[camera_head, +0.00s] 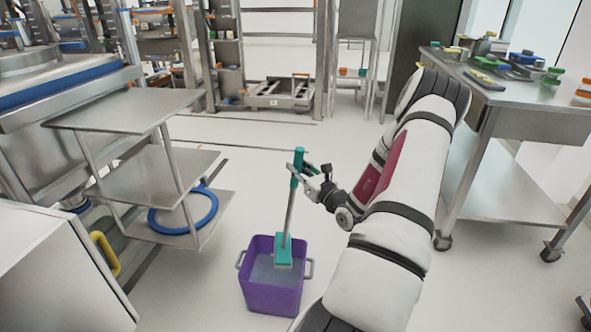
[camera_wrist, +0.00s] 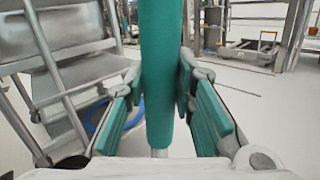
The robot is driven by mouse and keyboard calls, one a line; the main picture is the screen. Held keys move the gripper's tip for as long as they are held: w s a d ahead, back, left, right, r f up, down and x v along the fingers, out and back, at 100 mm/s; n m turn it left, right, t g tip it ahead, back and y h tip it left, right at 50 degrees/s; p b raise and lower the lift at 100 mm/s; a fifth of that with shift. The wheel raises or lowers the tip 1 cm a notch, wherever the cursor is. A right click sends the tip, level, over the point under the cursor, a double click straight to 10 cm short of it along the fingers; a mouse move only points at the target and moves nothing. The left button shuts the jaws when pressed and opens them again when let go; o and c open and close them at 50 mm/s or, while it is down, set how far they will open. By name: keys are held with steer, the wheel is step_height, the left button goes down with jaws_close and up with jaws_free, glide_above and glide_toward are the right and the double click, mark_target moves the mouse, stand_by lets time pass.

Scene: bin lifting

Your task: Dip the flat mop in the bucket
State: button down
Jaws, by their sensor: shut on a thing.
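The flat mop (camera_head: 289,215) has a teal grip at the top, a grey shaft and a teal head. It stands nearly upright, leaning slightly. My gripper (camera_head: 305,172) is shut on the teal grip near its top; in the wrist view the grip (camera_wrist: 160,70) stands between the two teal finger pads. The purple bucket (camera_head: 270,294) stands on the floor below, with greyish liquid inside and a grey handle on each side. The mop head appears within the bucket's opening, near its back right. I cannot tell how deep it sits or whether it touches the liquid.
A three-shelf metal stand (camera_head: 130,109) with a blue ring (camera_head: 184,229) is on the left. A white cabinet (camera_head: 55,275) fills the lower left. A metal table (camera_head: 520,122) with small items stands right. The floor behind the bucket is clear.

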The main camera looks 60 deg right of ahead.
step_height(320, 180, down, 24)
steer(key=b, duration=1.3)
steer(key=shift+f, duration=0.15)
stand_by(1.2)
step_height(320, 180, up, 23)
steer(key=p, duration=1.8)
steer(key=shift+p, duration=0.35)
stand_by(0.3)
